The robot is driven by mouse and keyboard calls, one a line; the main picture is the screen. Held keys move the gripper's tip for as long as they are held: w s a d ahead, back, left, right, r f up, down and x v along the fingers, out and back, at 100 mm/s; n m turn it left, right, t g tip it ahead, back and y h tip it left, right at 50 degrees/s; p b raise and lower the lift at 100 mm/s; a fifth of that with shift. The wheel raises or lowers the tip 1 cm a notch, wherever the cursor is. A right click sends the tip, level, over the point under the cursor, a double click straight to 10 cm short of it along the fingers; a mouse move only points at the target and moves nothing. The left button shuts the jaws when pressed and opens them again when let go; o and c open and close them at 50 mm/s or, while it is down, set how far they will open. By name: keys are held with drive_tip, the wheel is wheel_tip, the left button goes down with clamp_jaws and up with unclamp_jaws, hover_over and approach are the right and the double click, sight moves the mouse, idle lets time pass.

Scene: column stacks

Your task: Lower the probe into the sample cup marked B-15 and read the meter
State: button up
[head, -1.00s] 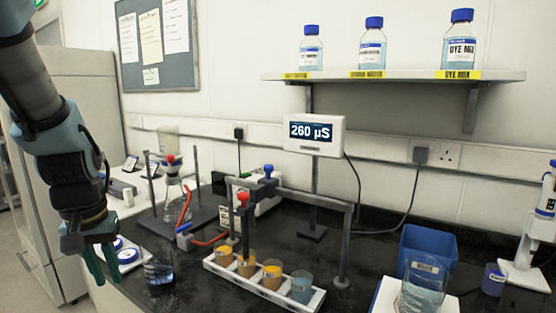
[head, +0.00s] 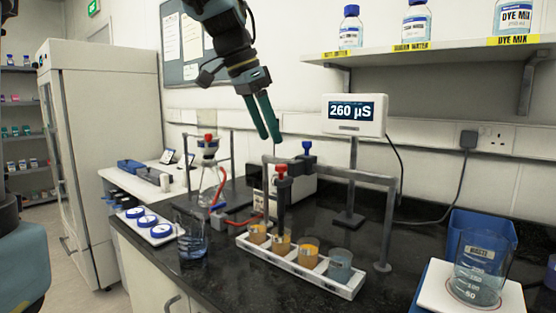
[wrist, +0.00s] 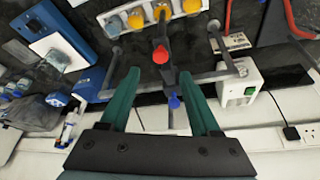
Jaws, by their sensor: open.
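My gripper (head: 268,138) hangs above the back of the probe stand, its green fingers apart and empty. The stand's dark probe carriage has a red knob (head: 281,170) on top, and a blue knob (head: 307,147) sits on the rail behind it. In the wrist view, the red knob (wrist: 160,55) and blue knob (wrist: 174,101) appear between the fingers (wrist: 158,72). The probe reaches down at the second sample cup (head: 281,243) from the left; I cannot tell whether its tip is inside. Cup labels are unreadable, so B-15 is not identifiable. The meter (head: 355,112) reads 260 µS.
The cups stand in a white rack (head: 345,291); the rightmost cup (head: 340,263) is blue-grey. A waste beaker (head: 478,268) stands right, a dark glass beaker (head: 192,238) left. A flask (head: 210,180) with red tubing is behind. A bottle shelf (head: 430,53) overhangs the right.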

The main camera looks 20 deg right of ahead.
sight(281, 165)
drive_tip(key=x, duration=0.7)
drive_tip(key=shift+w+p, duration=0.1)
drive_tip(key=shift+p, duration=0.2)
drive_tip(key=shift+c, duration=0.3)
clamp_jaws()
idle(0.7)
